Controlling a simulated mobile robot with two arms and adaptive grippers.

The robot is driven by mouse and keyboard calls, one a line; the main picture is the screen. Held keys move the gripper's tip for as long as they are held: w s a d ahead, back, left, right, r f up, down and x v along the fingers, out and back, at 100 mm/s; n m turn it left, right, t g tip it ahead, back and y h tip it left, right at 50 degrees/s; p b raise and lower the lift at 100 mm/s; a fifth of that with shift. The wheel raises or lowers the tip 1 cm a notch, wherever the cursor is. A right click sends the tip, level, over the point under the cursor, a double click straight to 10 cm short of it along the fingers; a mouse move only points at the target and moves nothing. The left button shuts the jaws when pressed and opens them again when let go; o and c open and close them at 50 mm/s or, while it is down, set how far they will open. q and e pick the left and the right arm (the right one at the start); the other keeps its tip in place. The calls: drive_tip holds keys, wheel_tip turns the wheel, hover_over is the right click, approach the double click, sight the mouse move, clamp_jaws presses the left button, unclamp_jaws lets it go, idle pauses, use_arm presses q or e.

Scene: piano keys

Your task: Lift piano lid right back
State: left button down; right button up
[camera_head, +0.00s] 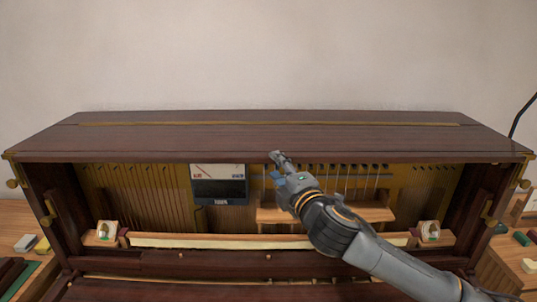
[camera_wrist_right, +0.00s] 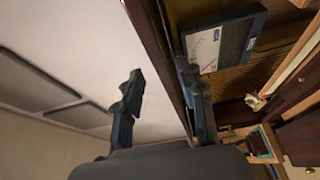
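The piano lid (camera_head: 200,143) is a long dark brown board across the top of the piano in the head view. It lies flat with a brass-coloured strip along its back. My right gripper (camera_head: 280,164) is at the lid's front edge, near the middle. In the right wrist view, the lid's edge (camera_wrist_right: 161,50) runs between the two fingers of my right gripper (camera_wrist_right: 163,78). The fingers are apart, one on each side of the edge, with a visible gap between the left finger and the edge. My left gripper is out of view.
Below the lid the piano's front is open, showing strings and a wooden shelf (camera_head: 380,213). A dark panel with a pale top (camera_head: 218,190) hangs left of my right gripper. Side tables with small items flank the piano. The wall (camera_head: 270,55) behind is bare.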

sight(271, 161)
drive_tip(key=p+x, duration=0.1)
drive_tip(key=x, duration=0.5)
drive_tip(key=shift+s, duration=0.1)
clamp_jaws()
